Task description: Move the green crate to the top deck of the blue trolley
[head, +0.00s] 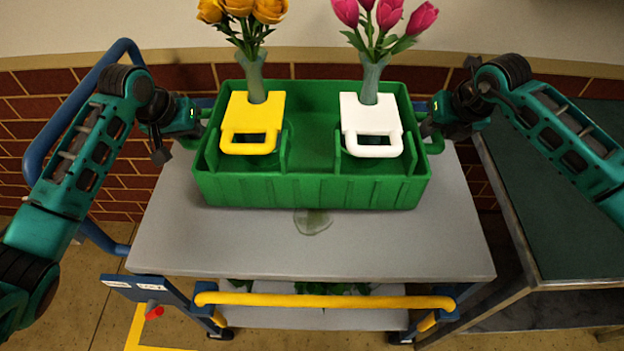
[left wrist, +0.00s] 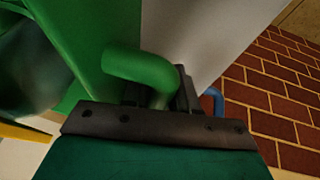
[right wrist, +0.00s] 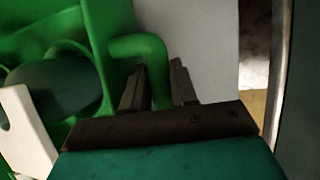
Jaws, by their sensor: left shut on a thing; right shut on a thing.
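The green crate (head: 312,192) is at the rear of the grey top deck (head: 320,250) of the blue trolley (head: 96,95). It looks level; whether its base touches the deck I cannot tell. My left gripper (head: 196,128) is shut on the crate's left handle, which shows in the left wrist view (left wrist: 140,68). My right gripper (head: 432,122) is at the right end, shut on the right handle, a green bar between the fingers in the right wrist view (right wrist: 146,52). The crate holds a yellow holder (head: 254,110) and a white holder (head: 372,118), each with a vase of flowers.
A dark green-topped table (head: 560,200) stands close on the trolley's right. A brick wall (head: 120,185) is behind. A yellow bar (head: 325,300) runs along the trolley's front. The front of the deck is clear apart from a greenish patch (head: 312,221).

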